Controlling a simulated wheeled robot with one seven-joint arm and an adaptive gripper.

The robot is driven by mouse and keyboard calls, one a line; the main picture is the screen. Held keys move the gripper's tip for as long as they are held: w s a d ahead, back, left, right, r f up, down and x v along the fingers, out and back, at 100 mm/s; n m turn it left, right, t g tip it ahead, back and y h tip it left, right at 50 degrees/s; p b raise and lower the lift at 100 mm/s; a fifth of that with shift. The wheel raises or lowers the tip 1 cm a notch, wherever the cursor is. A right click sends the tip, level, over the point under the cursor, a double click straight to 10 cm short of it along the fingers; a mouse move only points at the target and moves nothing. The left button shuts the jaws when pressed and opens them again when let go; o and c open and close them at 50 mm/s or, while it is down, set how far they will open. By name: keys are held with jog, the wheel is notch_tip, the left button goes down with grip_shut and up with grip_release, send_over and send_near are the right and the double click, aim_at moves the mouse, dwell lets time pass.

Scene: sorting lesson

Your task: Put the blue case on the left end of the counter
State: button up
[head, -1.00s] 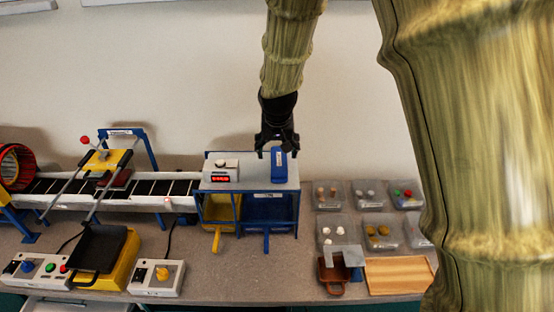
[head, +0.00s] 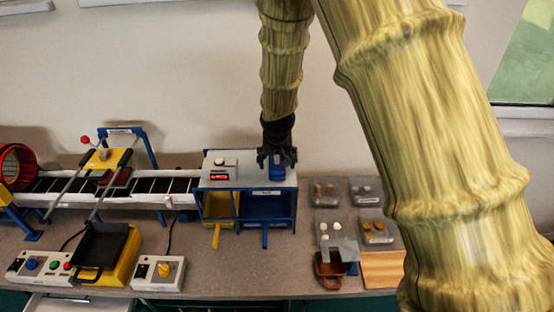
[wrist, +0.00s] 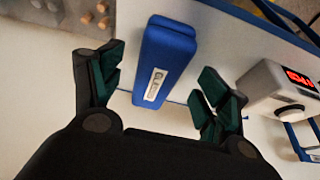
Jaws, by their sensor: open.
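The blue case (head: 276,172) lies on the white top of the sorting stand (head: 250,181), near its right end. In the wrist view the blue case (wrist: 166,60) shows a white label and lies ahead of and between the fingers. My gripper (head: 276,160) is open above the stand, with one finger on each side of the case in the wrist view (wrist: 160,88). No finger visibly touches it. The counter (head: 190,240) runs along the wall. Its left end is partly covered by the conveyor and a control box.
A white box with a red display (head: 220,171) stands left of the case on the same top. The conveyor (head: 100,189) stretches to the left. Small clear trays (head: 328,195) stand to the right. A black pan (head: 100,246) and control boxes (head: 158,274) occupy the front left.

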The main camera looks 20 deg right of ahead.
aim_at(277, 161)
jog(key=shift+p+x, duration=0.5)
jog(key=shift+x, duration=0.95)
jog(key=c, duration=1.3)
jog(key=shift+o, duration=0.2)
jog(key=shift+r, duration=0.1)
